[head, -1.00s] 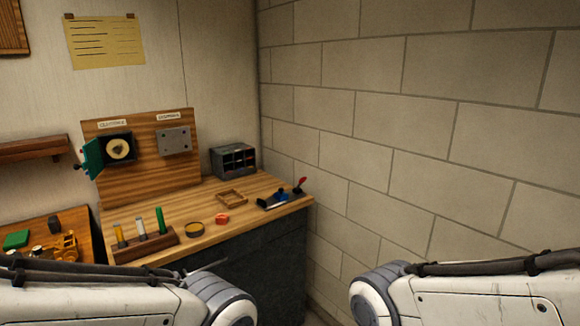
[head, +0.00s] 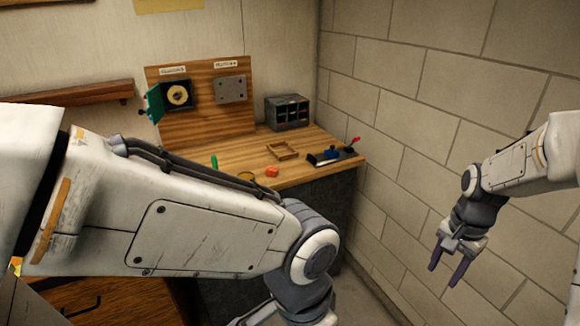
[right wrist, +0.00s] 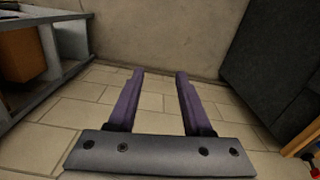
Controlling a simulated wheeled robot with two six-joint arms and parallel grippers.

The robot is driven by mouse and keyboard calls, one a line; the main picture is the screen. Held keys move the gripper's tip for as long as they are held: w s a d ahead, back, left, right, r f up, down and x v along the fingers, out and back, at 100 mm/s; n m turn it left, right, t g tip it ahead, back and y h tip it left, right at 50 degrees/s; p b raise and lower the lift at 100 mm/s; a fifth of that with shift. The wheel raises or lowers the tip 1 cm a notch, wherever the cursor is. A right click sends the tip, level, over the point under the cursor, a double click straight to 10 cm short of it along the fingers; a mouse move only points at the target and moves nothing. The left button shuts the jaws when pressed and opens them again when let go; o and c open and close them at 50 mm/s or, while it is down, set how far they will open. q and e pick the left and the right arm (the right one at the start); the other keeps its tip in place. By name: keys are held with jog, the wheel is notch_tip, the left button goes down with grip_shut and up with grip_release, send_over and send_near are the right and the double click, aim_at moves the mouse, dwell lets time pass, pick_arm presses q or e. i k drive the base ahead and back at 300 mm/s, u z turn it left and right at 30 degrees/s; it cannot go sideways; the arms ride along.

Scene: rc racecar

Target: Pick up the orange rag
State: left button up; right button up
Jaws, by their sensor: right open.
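A small orange-red thing (head: 272,171) lies on the wooden workbench (head: 312,150) in the head view. It is too small to tell whether it is the orange rag. My right gripper (head: 444,276) hangs open and empty at the right, in front of the block wall and well away from the bench top. Its two purple fingers show apart in the right wrist view (right wrist: 160,74), with only floor and wall beyond them. My left arm crosses the lower left of the head view and hides part of the bench. The fingers of my left gripper do not show.
On the bench are a wooden frame (head: 283,151), a blue-and-black tool with a red-tipped lever (head: 330,155) and a dark compartment box (head: 287,112). A wooden board (head: 203,125) stands behind. The block wall (head: 410,130) bounds the right side.

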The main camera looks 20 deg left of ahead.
aim_at(271, 172)
jog(key=z, duration=0.1)
jog(key=i, duration=0.9)
jog(key=u, duration=0.75)
jog(key=i, duration=0.8)
jog(key=u, duration=0.7)
